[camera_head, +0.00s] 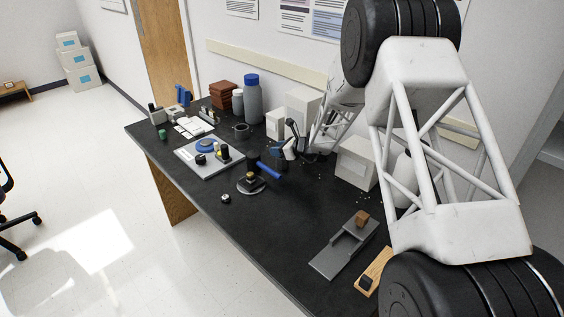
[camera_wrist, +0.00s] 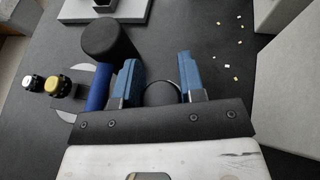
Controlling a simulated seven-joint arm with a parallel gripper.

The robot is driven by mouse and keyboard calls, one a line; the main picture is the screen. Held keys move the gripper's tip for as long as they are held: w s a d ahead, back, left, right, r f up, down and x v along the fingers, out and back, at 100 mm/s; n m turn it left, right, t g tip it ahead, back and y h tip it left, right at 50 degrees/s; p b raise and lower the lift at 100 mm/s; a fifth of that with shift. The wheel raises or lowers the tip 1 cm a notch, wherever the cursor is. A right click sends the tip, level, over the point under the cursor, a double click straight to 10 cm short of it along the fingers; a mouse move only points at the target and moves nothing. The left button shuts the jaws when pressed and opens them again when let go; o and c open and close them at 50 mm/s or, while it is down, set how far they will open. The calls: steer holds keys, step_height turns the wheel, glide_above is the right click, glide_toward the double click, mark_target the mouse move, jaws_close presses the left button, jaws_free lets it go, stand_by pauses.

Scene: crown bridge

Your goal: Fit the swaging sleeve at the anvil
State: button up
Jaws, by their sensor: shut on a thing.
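My gripper (camera_head: 283,152) is low over the middle of the dark bench, and its blue fingers (camera_wrist: 157,62) show in the wrist view. They are shut on a dark rounded piece (camera_wrist: 160,94), mostly hidden by the gripper body; I cannot tell whether it is the swaging sleeve. A gold-capped dark post (camera_head: 251,177) stands on a round grey base (camera_head: 243,188), left of my gripper; it shows at left in the wrist view (camera_wrist: 58,86). Whether this is the anvil is unclear.
A white-capped knob (camera_head: 226,198) stands by the round base. A grey plate (camera_head: 208,162) with a blue disc lies left. A stepped grey fixture (camera_head: 337,252) is at front right. White boxes (camera_head: 357,162) stand behind to the right. Small pale bits (camera_wrist: 226,66) lie scattered.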

steer(key=shift+f, duration=0.2)
jaws_close()
steer(key=shift+r, duration=5.15)
steer(key=s+a+r+n+g+y, duration=0.1)
steer(key=s+a+r+n+g, duration=0.1)
steer(key=s+a+n+g, duration=0.4)
steer(key=s+a, duration=0.5)
steer(key=s, duration=0.1)
steer(key=shift+a+g+y, duration=0.3)
steer(key=shift+g+y, duration=0.1)
steer(key=shift+s, duration=0.1)
